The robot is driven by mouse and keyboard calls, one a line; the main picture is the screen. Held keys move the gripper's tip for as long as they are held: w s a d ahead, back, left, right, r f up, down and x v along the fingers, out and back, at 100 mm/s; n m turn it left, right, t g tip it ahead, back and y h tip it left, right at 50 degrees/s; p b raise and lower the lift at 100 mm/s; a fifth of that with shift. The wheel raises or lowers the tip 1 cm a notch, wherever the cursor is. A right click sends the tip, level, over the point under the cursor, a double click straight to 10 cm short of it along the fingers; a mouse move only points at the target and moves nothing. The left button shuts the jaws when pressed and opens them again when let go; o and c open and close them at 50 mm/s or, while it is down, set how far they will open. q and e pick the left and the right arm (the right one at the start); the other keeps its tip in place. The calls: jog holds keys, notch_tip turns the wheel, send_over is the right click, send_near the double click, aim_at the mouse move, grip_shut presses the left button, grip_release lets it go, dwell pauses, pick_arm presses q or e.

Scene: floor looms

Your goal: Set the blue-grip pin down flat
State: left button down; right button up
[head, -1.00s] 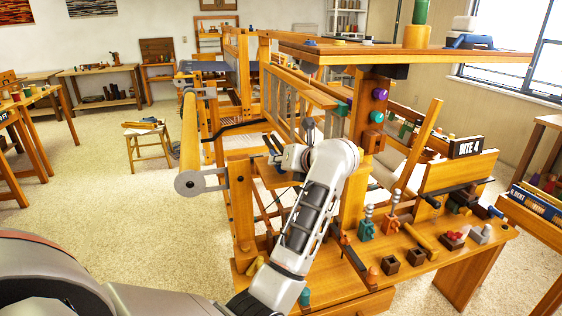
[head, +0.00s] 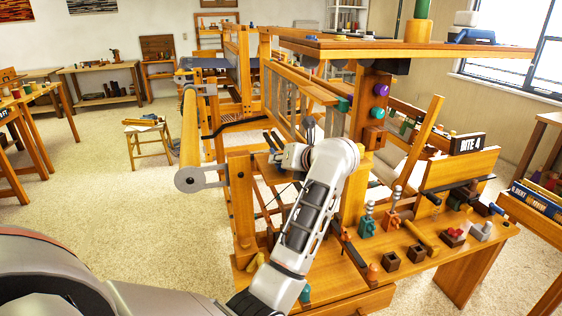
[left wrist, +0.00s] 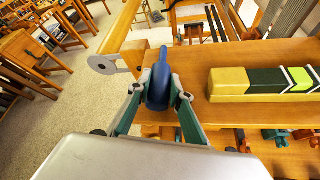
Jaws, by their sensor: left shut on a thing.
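In the left wrist view, my left gripper (left wrist: 160,92) is shut on the blue-grip pin (left wrist: 158,84), with one finger on each side of its rounded blue grip. A narrower blue-grey end of the pin points away from the camera, over a wooden board (left wrist: 222,57). I cannot tell whether the pin touches the board. In the head view, my left gripper (head: 272,143) is by the loom's front left post, mostly hidden behind my wrist, and the pin cannot be made out there. My right gripper is not in view.
A yellow, black and green patterned block (left wrist: 262,83) lies on the board right of the gripper. In the head view, a loom upright (head: 356,150) and overhead shelf (head: 400,48) stand right of my arm. A bench (head: 345,283) with small tools is below.

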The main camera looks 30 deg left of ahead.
pick_arm(q)
jog(key=shift+f, duration=0.1)
jog(key=c, duration=1.8)
grip_release()
jog(key=shift+o, duration=0.2)
jog(key=shift+f, duration=0.1)
jog(key=shift+f, duration=0.1)
